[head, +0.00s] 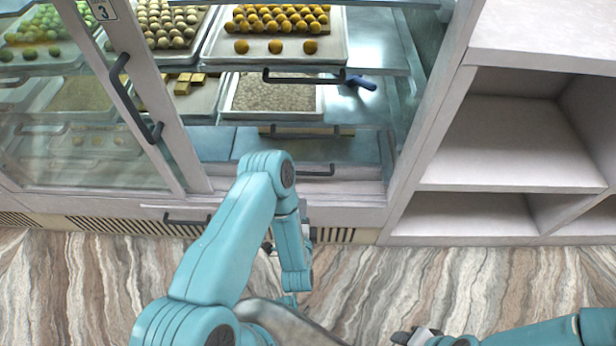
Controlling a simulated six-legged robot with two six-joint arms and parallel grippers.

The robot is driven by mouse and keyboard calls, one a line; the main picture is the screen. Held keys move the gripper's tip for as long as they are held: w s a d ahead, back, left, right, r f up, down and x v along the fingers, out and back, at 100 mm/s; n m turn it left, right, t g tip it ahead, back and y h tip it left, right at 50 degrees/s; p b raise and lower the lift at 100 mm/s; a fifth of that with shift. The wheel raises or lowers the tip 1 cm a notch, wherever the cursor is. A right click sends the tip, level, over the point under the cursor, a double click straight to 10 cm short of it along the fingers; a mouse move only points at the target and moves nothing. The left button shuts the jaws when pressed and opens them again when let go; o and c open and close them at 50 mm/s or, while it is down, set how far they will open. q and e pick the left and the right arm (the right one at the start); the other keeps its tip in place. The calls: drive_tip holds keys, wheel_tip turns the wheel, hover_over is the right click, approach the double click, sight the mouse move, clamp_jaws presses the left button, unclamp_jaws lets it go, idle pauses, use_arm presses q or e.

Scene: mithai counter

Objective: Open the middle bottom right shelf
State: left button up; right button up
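The glass-fronted sweets case fills the left and middle of the head view. Its right section holds stacked pull-out shelves with dark bar handles. The upper shelf handle (305,78), a middle handle (305,133) and a low handle (317,172) show. My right gripper (404,337) is at the bottom edge, over the floor, apart from the case.
A glass door with a long dark handle (135,98) covers the case's left section. Trays of sweets (275,45) stand on the upper shelves. A blue object (357,83) lies on one shelf. Open white cubbies (515,145) stand at right. The marbled floor (480,285) is clear.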

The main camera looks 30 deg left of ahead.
sight(304, 174)
use_arm(q)
drive_tip(key=b+x, duration=0.3)
drive_tip(key=x, duration=1.3)
drive_tip(key=shift+w+a+b, duration=0.15)
drive_tip(key=shift+b, duration=0.15)
clamp_jaws()
